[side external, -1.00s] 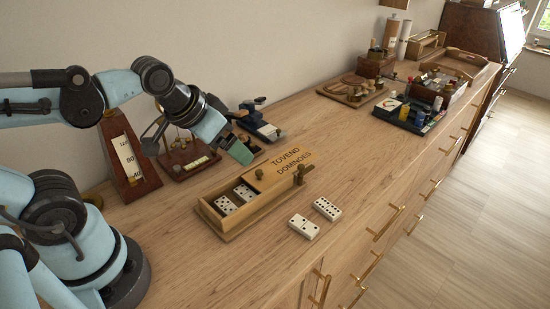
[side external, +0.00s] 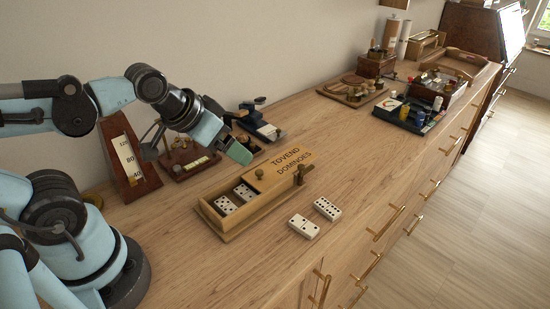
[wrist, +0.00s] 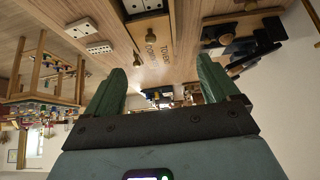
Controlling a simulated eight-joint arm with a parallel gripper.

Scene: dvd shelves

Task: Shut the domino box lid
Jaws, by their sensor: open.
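The wooden domino box (side external: 225,227) stands on the sideboard top, with its sliding lid (side external: 293,165) partly drawn out to the right. Several white dominoes (side external: 243,192) show in the uncovered left part. The lid is marked "TOVEND DOMINOES" and has a small round knob (side external: 259,174). My gripper (side external: 240,151) hangs above and behind the box, apart from it and the lid. In the wrist view my gripper (wrist: 160,88) has its two green fingers spread with nothing between them, and the lid (wrist: 150,45) shows beyond them.
A metronome (side external: 132,165), a small balance scale (side external: 187,160) and a blue stapler-like device (side external: 258,124) stand behind.

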